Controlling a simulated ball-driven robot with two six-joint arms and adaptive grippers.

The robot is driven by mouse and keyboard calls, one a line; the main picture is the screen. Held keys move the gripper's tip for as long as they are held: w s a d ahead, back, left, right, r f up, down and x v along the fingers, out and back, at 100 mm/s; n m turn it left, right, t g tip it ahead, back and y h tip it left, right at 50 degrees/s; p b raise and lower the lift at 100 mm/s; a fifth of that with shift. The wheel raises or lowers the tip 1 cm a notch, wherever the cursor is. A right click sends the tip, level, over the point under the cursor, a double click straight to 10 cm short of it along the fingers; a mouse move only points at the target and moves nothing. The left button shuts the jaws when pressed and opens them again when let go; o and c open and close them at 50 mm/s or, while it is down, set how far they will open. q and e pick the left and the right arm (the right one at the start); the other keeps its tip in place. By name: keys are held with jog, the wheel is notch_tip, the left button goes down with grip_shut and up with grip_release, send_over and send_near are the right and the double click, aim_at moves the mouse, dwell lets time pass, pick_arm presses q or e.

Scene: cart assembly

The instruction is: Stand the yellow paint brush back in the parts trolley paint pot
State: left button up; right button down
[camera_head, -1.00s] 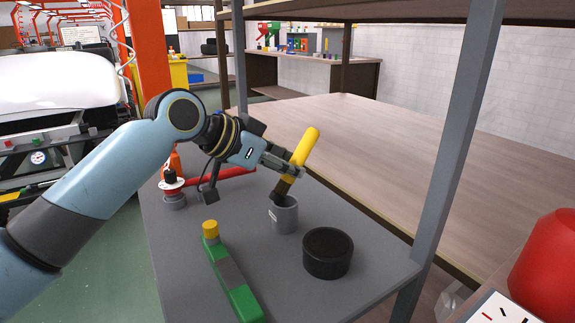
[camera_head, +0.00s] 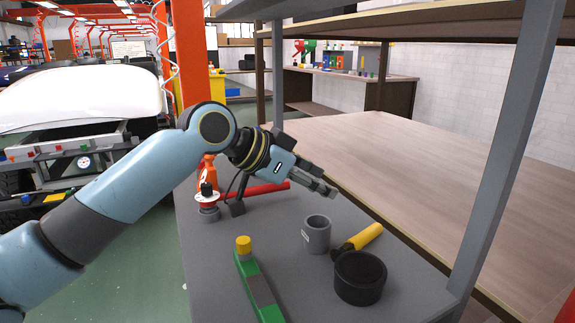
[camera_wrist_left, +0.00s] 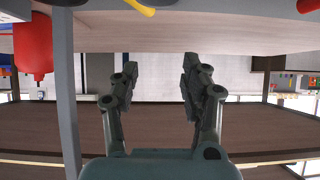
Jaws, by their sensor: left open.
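The yellow paint brush (camera_head: 364,237) lies tilted on the grey trolley top in the head view, between the pot and a black round tub, its bristle end partly hidden behind the tub. The grey paint pot (camera_head: 316,236) stands upright beside it, with no brush in it. My left gripper (camera_head: 331,193) is open and empty, above and behind the pot, apart from the brush. In the left wrist view the two fingers (camera_wrist_left: 160,75) are spread with nothing between them. My right gripper is not in view.
A black round tub (camera_head: 360,278) stands by the brush. A green tool with a yellow cap (camera_head: 257,285) lies at the front. A red bar (camera_head: 262,191) and an orange bottle (camera_head: 207,170) are behind. A grey post (camera_head: 518,130) rises at right.

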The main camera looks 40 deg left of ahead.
pick_arm(q)
jog(key=p+v, duration=0.3)
jog(key=v, duration=0.7)
jog(key=shift+s, duration=0.2)
